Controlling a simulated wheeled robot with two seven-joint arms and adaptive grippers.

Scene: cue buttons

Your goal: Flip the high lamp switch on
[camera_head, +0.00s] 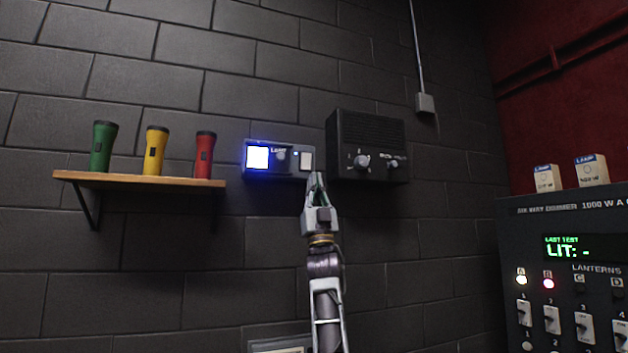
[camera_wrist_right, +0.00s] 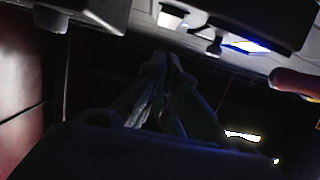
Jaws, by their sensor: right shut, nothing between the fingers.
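A small grey panel (camera_head: 291,173) with a "LAMP" label is mounted on the dark block wall. It carries a lit blue-white square (camera_head: 257,157), a knob (camera_head: 281,155) and a white rocker switch (camera_head: 306,160). My right gripper (camera_head: 316,178) points up with its fingers shut and empty, its tips just below the rocker's right side. In the right wrist view the shut fingertips (camera_wrist_right: 167,60) are near the panel's underside, with the pale rocker (camera_wrist_right: 173,16) above them. I cannot tell whether they touch it. My left gripper is not in view.
A black speaker-like box (camera_head: 366,145) with knobs is close to the panel's right. A wooden shelf (camera_head: 140,180) with green, yellow and red flashlights is to the left. A dimmer console (camera_head: 520,225) with two lamp boxes on top stands at the right.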

